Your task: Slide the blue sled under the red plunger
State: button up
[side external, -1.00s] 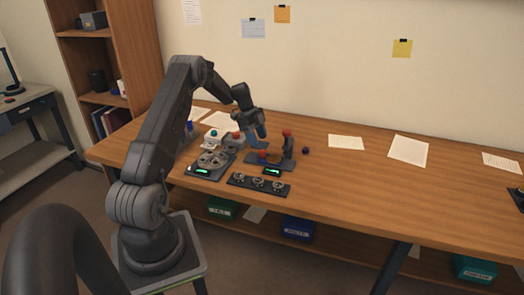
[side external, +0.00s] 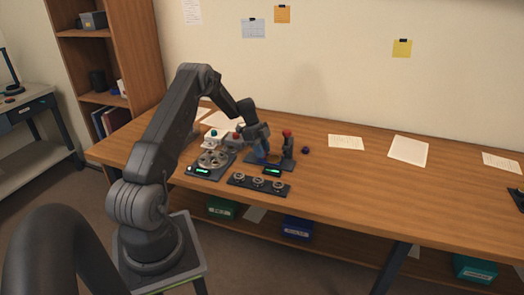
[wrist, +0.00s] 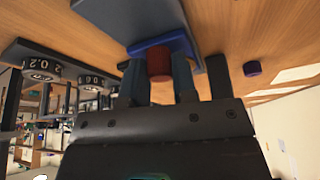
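The blue sled (wrist: 176,44) lies flat on a dark base in the wrist view, with a red knob (wrist: 160,64) standing on it. My gripper (wrist: 160,82) is at this knob, one finger on each side. I see no clear gap between fingers and knob, but I cannot tell whether they press on it. In the side view my gripper (side external: 262,154) is low over the left part of the base (side external: 254,163) and hides most of the sled. The red plunger (side external: 287,133) tops the dark press stand (side external: 289,148), just right of my gripper.
A dark tray with several round metal parts (side external: 259,184) lies in front. A dark unit with a reel and green display (side external: 202,171) stands left. A device with a green button (side external: 214,133) is behind it. A small dark purple knob (side external: 306,150) lies right.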

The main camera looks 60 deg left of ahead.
aim_at(277, 160)
grip_shut()
jog(key=shift+w+d, duration=1.75)
jog(key=shift+w, duration=0.05)
jog(key=shift+o, duration=1.1)
grip_release()
jog(key=shift+o, duration=1.4)
jog(key=v, duration=1.4)
jog(key=shift+w+d, duration=0.1)
jog(key=shift+d, duration=0.05)
